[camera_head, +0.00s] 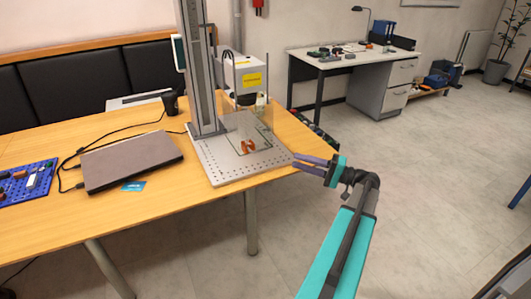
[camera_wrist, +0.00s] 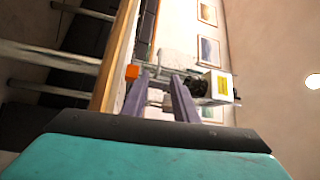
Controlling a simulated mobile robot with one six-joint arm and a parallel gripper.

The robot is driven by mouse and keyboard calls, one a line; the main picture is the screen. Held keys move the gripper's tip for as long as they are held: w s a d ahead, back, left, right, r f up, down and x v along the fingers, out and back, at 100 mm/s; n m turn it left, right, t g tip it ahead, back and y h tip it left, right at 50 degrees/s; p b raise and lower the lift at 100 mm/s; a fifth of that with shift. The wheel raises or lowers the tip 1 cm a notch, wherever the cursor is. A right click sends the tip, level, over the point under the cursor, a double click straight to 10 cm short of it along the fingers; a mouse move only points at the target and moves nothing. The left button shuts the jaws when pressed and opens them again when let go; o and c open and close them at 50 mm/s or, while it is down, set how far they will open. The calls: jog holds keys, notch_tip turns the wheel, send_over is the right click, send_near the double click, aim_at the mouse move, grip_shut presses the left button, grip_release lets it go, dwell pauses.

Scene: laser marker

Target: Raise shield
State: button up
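The laser marker has a grey column (camera_head: 203,70), a white head (camera_head: 240,75) with a yellow label, and a grey perforated base plate (camera_head: 222,170) on the wooden table. A faint clear panel, seemingly the shield (camera_head: 262,135), stands low over the plate. An orange piece (camera_head: 248,146) is at its near side; whether it is fixed to the panel is unclear. My gripper (camera_head: 294,160) is just right of the plate's edge, apart from the orange piece. In the wrist view, its purple fingers (camera_wrist: 164,78) are spread and empty, with an orange block (camera_wrist: 132,72) beside the left fingertip.
A closed laptop (camera_head: 132,160), cables, a blue card (camera_head: 133,186) and a blue pegboard tray (camera_head: 28,182) lie on the table (camera_head: 180,205) to the left. A black cup (camera_head: 170,101) stands behind. A second desk (camera_head: 345,62) is at the back.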

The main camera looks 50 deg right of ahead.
jog(key=shift+w, duration=0.15)
jog(key=p+x, duration=0.1)
jog(key=x, duration=1.2)
jog(key=shift+w+a, duration=0.1)
jog(key=shift+w, duration=0.1)
grip_shut()
dwell(1.4)
